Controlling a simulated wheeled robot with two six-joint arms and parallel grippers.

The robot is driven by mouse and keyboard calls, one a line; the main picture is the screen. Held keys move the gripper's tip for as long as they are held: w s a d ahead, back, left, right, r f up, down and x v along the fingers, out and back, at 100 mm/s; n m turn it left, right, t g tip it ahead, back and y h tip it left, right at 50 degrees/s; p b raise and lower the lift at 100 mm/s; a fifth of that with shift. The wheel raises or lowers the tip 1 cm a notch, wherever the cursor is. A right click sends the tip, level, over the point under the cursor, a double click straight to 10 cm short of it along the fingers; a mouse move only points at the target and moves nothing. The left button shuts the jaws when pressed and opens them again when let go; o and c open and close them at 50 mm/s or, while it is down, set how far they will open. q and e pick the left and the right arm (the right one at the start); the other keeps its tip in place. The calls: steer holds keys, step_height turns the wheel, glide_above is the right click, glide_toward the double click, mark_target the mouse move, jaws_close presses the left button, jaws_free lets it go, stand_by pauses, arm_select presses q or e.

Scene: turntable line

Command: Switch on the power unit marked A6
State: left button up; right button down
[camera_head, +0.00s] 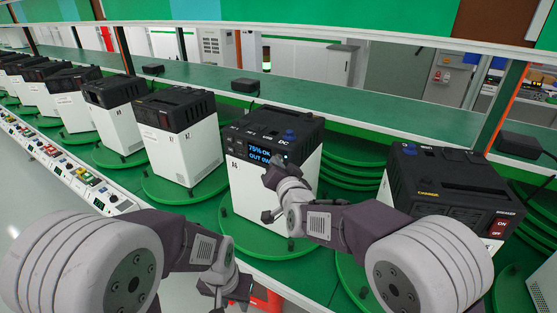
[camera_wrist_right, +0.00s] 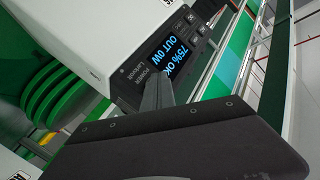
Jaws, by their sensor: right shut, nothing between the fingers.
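The power unit (camera_head: 272,135) in the middle of the head view has a black top and a white body on a green turntable. Its small mark on the white side is too small to read surely. Its blue display (camera_head: 266,154) is lit and reads 75% OK, OUT 0W; it also shows in the right wrist view (camera_wrist_right: 172,57). My right gripper (camera_wrist_right: 157,88) is shut and empty, its tips at the panel beside the display, by the word POWER. Whether they touch is unclear. My left gripper (camera_head: 228,288) is low in front of the units, away from the panel; its jaws are unclear.
Another unit (camera_head: 445,185) with an ON/OFF switch (camera_head: 501,226) stands at right. A row of similar units, such as the neighbour (camera_head: 180,140), runs to the left. A control strip (camera_head: 75,175) lies along the front. A green shelf (camera_head: 340,105) runs behind.

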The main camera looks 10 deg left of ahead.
steer(key=shift+s+a, duration=0.25)
steer(key=shift+s, duration=0.45)
steer(key=shift+s, duration=0.1)
steer(key=s, duration=0.1)
steer(key=s+a, duration=0.1)
steer(key=s, duration=0.2)
steer(key=shift+s+a, duration=0.25)
steer(key=shift+a, duration=0.1)
stand_by(0.4)
